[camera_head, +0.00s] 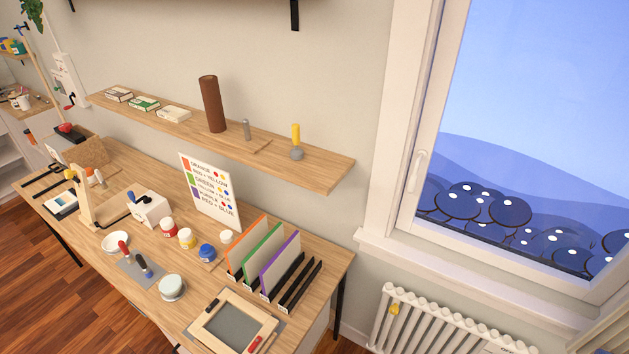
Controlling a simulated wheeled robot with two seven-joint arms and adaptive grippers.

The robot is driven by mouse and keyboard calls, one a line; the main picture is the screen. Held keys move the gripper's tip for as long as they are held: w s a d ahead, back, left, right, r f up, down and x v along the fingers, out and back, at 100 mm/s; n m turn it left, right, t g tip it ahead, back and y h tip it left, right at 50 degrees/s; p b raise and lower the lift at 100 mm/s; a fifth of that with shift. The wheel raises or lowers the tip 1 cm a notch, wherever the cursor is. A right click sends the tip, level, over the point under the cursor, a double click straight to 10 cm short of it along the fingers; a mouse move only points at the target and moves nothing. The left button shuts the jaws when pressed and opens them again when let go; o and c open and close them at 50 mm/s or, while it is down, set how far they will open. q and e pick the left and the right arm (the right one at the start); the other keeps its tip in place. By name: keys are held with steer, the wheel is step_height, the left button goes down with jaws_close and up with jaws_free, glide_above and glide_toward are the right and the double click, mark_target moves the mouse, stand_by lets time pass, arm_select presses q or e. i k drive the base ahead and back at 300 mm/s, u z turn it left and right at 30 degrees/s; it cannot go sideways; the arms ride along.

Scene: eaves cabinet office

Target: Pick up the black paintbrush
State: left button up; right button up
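A black-handled tool (144,265), which looks like the black paintbrush, lies on a small grey mat (130,277) on the wooden desk. A similar red-handled tool (124,251) lies just left of it on the same mat. The bristle ends are too small to make out clearly. Neither of my grippers is in view.
The desk (183,318) also holds a white bowl (115,242), a round pale tin (172,287), paint jars (187,238), a divider rack (290,284) and a framed screen (233,325). A wall shelf (230,145) overhangs the desk's back. A radiator (440,325) stands right.

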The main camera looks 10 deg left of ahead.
mark_target(147, 269)
steer(key=u, duration=1.8)
